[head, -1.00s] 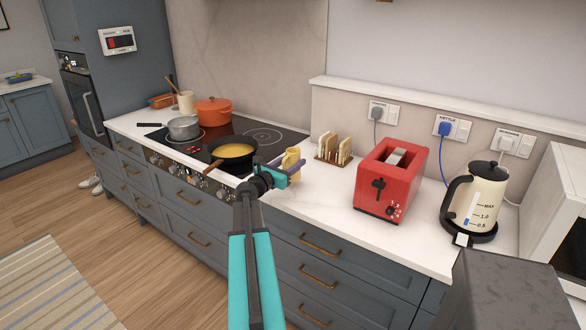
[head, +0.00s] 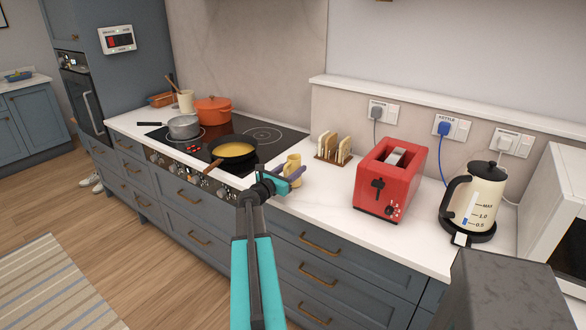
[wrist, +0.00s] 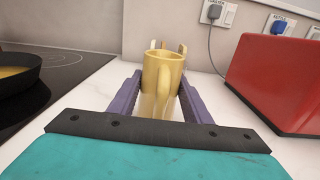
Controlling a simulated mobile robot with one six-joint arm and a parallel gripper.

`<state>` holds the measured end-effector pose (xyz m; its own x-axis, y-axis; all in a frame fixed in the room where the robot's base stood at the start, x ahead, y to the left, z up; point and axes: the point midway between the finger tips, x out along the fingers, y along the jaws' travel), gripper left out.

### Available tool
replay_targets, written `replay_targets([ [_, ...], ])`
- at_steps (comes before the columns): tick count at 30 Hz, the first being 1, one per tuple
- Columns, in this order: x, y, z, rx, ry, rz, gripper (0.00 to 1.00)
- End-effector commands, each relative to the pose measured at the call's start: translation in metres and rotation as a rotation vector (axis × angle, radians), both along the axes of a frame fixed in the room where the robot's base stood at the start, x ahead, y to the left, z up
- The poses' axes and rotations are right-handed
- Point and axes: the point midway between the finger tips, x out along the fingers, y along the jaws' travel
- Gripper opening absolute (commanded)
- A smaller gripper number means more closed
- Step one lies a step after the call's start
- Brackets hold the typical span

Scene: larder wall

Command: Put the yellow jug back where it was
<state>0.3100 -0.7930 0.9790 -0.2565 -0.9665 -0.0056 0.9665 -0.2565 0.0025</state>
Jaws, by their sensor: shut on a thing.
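The yellow jug (head: 292,167) is upright at the worktop between the hob and the toast rack. It also shows in the wrist view (wrist: 163,78), standing between the two purple fingers with its handle toward the camera. My gripper (head: 290,174) is shut on the jug, with a finger on each side of it. In the wrist view the fingers (wrist: 161,100) flank its body. I cannot tell for certain whether its base touches the worktop, as the gripper partly hides it.
A black pan (head: 233,152) with yellow contents sits on the hob (head: 262,136) to the left. A toast rack (head: 334,149) stands behind the jug. A red toaster (head: 390,180) and a kettle (head: 474,200) stand to the right. The worktop front (head: 330,205) is clear.

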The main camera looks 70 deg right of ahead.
Motion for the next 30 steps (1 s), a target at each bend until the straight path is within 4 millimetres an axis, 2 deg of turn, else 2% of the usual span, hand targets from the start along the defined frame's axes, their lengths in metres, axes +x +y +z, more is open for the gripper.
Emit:
replay_targets([
  [13, 0.0003, 0.0002, -0.0037, -0.002, 0.001, 0.000, 0.09],
  [14, 0.0003, 0.0002, -0.0036, -0.001, 0.000, 0.000, 0.48],
  [17, 0.0004, 0.0002, -0.0032, -0.001, 0.000, 0.000, 0.63],
  [30, 0.0006, 0.0003, 0.0001, -0.001, 0.000, 0.001, 0.63],
])
